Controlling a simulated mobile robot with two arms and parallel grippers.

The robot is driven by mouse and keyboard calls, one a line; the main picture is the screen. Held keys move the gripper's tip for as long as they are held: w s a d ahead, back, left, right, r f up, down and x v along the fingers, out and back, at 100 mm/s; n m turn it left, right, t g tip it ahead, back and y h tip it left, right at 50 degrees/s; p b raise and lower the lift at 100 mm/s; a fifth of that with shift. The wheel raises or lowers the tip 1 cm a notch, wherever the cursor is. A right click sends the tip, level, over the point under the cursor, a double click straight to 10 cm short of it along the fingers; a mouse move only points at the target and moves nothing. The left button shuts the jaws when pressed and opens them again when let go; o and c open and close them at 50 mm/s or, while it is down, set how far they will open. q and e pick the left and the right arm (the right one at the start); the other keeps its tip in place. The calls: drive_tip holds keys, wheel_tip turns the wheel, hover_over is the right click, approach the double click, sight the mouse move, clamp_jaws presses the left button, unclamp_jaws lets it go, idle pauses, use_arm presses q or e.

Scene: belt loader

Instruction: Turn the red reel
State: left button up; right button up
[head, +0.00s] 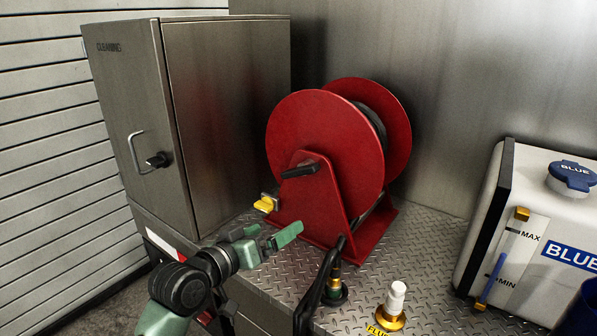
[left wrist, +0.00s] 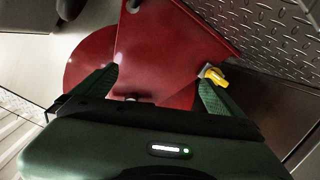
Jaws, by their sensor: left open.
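The red reel (head: 320,135) stands upright on a tread-plate deck, with dark hose wound between its two discs. Its red stand (head: 315,208) has a black crank handle (head: 300,169) on the front. My left gripper (head: 279,230) is open, low in front of the stand and below the crank handle. In the left wrist view, the red stand (left wrist: 165,50) shows beyond and between the open fingers (left wrist: 158,78), with nothing held. A yellow lever (head: 266,204) sits left of the stand; it also shows by the right finger in the left wrist view (left wrist: 216,76). My right gripper is not in view.
A metal cabinet (head: 225,110) stands left of the reel. A black hose nozzle (head: 320,285) and a white-capped gold fitting (head: 393,305) stand at the deck's front. A white tank (head: 500,215) is at right. Tread plate (head: 435,265) is bare between reel and tank.

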use_arm(q)
drive_tip(key=t+h, duration=0.1)
drive_tip(key=h, duration=0.1)
approach(296, 174)
drive_tip(key=x, duration=0.3)
drive_tip(key=p+x, duration=0.1)
drive_tip(key=x, duration=0.7)
drive_tip(key=c, duration=1.7)
